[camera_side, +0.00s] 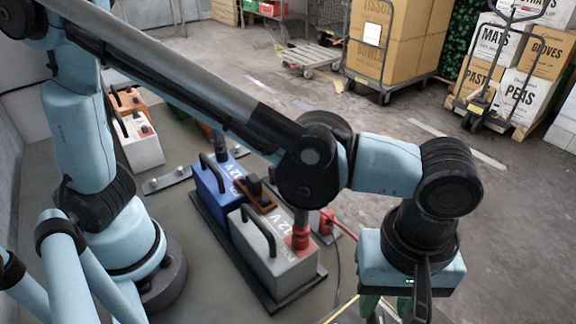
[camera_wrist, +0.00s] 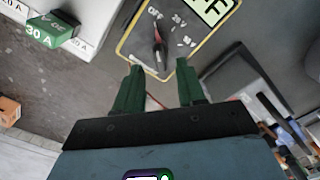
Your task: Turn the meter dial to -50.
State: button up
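The meter (camera_wrist: 140,45), a dark panel with a yellow border, lies ahead of my gripper in the wrist view. Its dial (camera_wrist: 159,50) is a narrow dark knob with a reddish mark near its upper end, which points roughly toward the OFF label. Other labels, one reading like 20V, curve to the right of it; the -50 mark is too small to read surely. My gripper (camera_wrist: 160,75) is open, its two green fingers apart, with the dial between and beyond their tips. Contact is not visible. In the side view my gripper (camera_side: 388,305) points down, fingertips near the lower picture edge.
A pale green display (camera_wrist: 212,8) is cut off at the top. A green 30 A block (camera_wrist: 52,32) stands left. In the side view, blue (camera_side: 208,190) and grey (camera_side: 262,255) 12 V batteries sit left of my gripper, with a red clamp (camera_side: 299,238) and cable. Carts stand behind.

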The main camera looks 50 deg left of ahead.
aim_at(380, 315)
notch_tip(380, 315, up, 9)
dwell(0.4)
jog(key=shift+r, duration=0.1)
jog(key=w+a+f+m+t+h, duration=0.1)
jog(key=w+a+m, duration=0.15)
jog(key=a, duration=0.45)
jog(key=w+a+m+t, duration=0.2)
jog(key=w+a, duration=0.1)
jog(key=a, duration=0.4)
jog(key=a+f+m+t, duration=0.2)
jog(key=a, duration=0.6)
jog(key=a+f+m+t+y, duration=0.1)
jog(key=a+f+m+t, duration=0.1)
jog(key=a, duration=0.7)
jog(key=shift+s+f+m, duration=0.45)
jog(key=shift+f+m, duration=0.2)
